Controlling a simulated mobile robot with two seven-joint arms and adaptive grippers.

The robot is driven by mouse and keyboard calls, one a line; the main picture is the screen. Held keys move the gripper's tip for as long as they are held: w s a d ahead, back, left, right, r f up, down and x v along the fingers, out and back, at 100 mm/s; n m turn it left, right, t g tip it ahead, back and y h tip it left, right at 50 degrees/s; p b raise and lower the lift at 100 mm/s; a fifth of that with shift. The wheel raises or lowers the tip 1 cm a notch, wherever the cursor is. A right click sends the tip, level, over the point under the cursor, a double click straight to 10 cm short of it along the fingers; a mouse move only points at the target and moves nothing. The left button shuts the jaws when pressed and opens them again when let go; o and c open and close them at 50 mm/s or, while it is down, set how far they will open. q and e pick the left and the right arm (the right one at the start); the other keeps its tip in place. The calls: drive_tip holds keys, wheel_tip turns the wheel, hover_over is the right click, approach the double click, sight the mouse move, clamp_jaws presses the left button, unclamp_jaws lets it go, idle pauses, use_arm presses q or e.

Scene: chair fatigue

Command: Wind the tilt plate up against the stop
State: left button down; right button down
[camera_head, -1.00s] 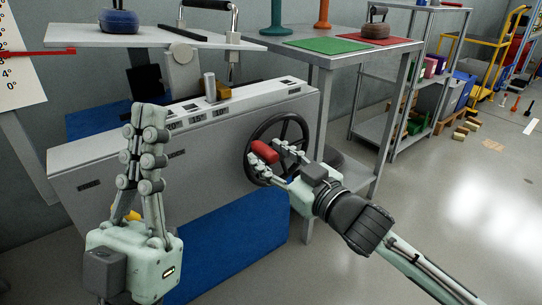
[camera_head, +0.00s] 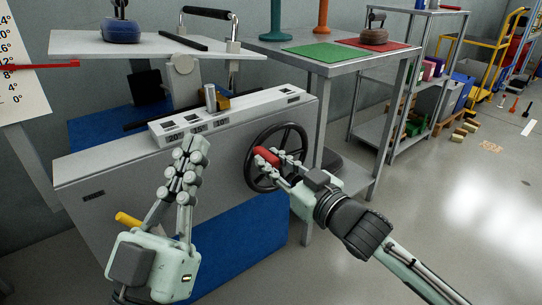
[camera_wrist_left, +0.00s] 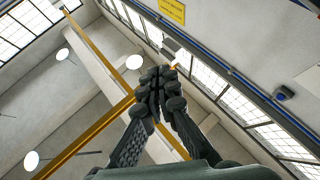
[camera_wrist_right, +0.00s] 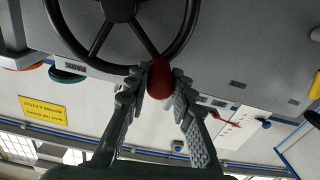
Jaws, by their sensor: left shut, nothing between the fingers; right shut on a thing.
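The tilt plate (camera_head: 85,43) is a pale flat plate on a pivot (camera_head: 183,75) above a grey bench housing (camera_head: 130,180), at upper left in the head view. It looks nearly level. The black handwheel (camera_head: 300,175) on the housing's front has a red handle (camera_head: 266,157). My right gripper (camera_head: 279,160) is shut on this handle; the right wrist view shows the red handle (camera_wrist_right: 160,80) between the fingers, with the wheel (camera_wrist_right: 65,40) behind. My left gripper (camera_head: 193,150) is shut and empty, raised before the housing. I cannot tell which part is the stop.
A blue weight (camera_head: 120,31) sits on the plate. A red pointer (camera_head: 25,69) crosses the degree scale (camera_head: 18,95) at left. A metal pin (camera_head: 210,98) stands by a brass block (camera_head: 223,102). A table (camera_head: 335,68) with coloured mats stands behind the wheel; open floor lies at right.

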drive_tip(key=shift+w+d+r+m+p, duration=0.3)
drive_tip(key=shift+r+m+p, duration=0.1)
drive_tip(key=shift+p, duration=0.15)
use_arm(q)
drive_tip(key=f+g, duration=0.1)
drive_tip(key=w+f+g, duration=0.1)
drive_tip(key=d+f+g, duration=0.1)
drive_tip(key=shift+w+d+f+y, duration=0.1)
drive_tip(key=shift+w+f+y, duration=0.05)
drive_tip(key=shift+f+y, duration=0.15)
use_arm(e)
drive_tip(key=c, duration=1.3)
unclamp_jaws()
use_arm(q)
drive_tip(key=shift+d+r, duration=0.1)
use_arm(e)
drive_tip(key=shift+s+f, duration=0.1)
drive_tip(key=shift+s, duration=0.05)
drive_tip(key=shift+s+d, duration=0.15)
drive_tip(key=shift+s, duration=0.1)
drive_tip(key=v, duration=1.1)
drive_tip(key=shift+s+d, duration=0.1)
